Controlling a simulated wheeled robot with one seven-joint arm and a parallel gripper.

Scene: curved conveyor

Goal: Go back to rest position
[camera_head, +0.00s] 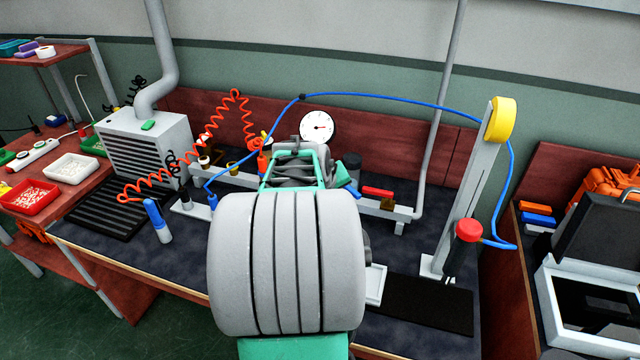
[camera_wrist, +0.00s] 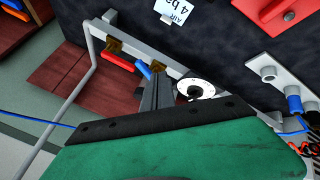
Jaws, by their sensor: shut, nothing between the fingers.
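My gripper (camera_wrist: 158,78) shows in the wrist view as dark grey fingers close together, past the green and black part of my own arm. The fingers are shut and hold nothing. They point over the workbench, near a white rail (camera_wrist: 120,42) with red and blue handled tools. In the head view my grey and green arm stands in the middle of the picture over the workbench (camera_head: 110,255). It hides part of the bench, and I cannot make out the fingertips there.
A grey vented box (camera_head: 150,145) with a duct stands left. An upright post (camera_head: 470,190) with a yellow top stands right, with a blue hose arching across. A round gauge (camera_head: 317,127) is behind my arm. An open case (camera_head: 590,280) is far right. A black mat (camera_head: 430,305) is clear.

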